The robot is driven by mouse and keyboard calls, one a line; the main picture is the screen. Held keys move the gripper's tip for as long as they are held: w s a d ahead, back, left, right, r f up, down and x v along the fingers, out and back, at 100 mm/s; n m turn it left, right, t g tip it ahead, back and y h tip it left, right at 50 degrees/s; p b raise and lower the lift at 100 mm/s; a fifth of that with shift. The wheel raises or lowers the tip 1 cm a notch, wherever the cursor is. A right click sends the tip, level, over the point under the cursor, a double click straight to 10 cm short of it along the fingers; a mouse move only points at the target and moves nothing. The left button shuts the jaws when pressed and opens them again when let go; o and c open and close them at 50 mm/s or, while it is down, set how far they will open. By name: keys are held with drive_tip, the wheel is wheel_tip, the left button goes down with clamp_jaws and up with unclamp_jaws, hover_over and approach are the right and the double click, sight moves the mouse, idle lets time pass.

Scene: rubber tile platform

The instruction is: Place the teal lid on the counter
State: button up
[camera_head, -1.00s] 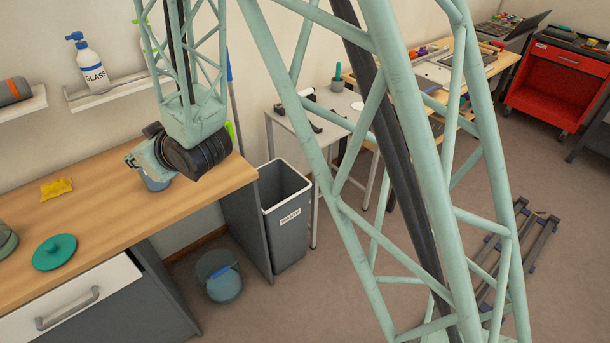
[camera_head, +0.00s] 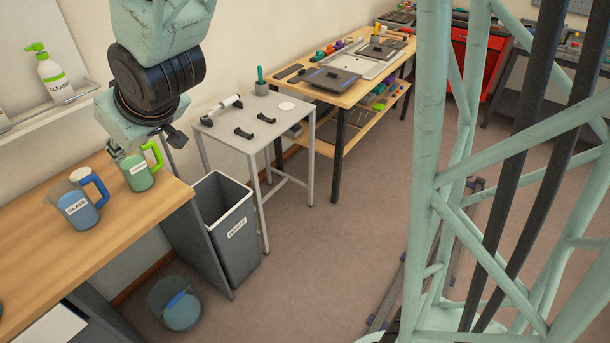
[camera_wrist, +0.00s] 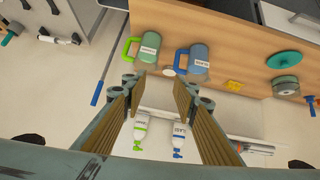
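The teal lid (camera_wrist: 285,59) lies flat on the wooden counter (camera_wrist: 240,35) at the right of the wrist view, beside a grey-green round container (camera_wrist: 285,86). The counter also shows at the left of the head view (camera_head: 75,250), where the whole lid is not visible. My gripper (camera_wrist: 155,84) is open, its two fingers wide apart with nothing between them. It is well to the left of the lid in the wrist view. In the head view my gripper (camera_head: 146,146) hangs over the counter's right end, near the green-handled jug.
A green-handled jug (camera_head: 139,174) and a blue-handled jug (camera_head: 76,208) stand on the counter. A waste bin (camera_head: 225,230) and a bucket (camera_head: 175,305) stand on the floor. Spray bottles (camera_wrist: 141,130) stand on the wall shelf.

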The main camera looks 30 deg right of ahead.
drive_tip(key=s+d+r+m+g+h, duration=0.1)
drive_tip(key=s+d+r, duration=0.3)
drive_tip(key=s+d, duration=0.45)
drive_tip(key=s+d+r+m+g, duration=0.1)
drive_tip(key=s+d, duration=0.3)
drive_tip(key=s, duration=0.6)
drive_tip(key=s+d+r+m+g+h, duration=0.1)
drive_tip(key=s+d, duration=0.3)
drive_tip(key=s, duration=0.6)
drive_tip(key=s+d+r+m+g+h, duration=0.1)
drive_tip(key=s+d, duration=0.4)
drive_tip(key=s, duration=0.5)
drive_tip(key=shift+s+r+m+g, duration=0.25)
drive_tip(key=shift+r+m+g, duration=0.25)
drive_tip(key=shift+r+m, duration=0.15)
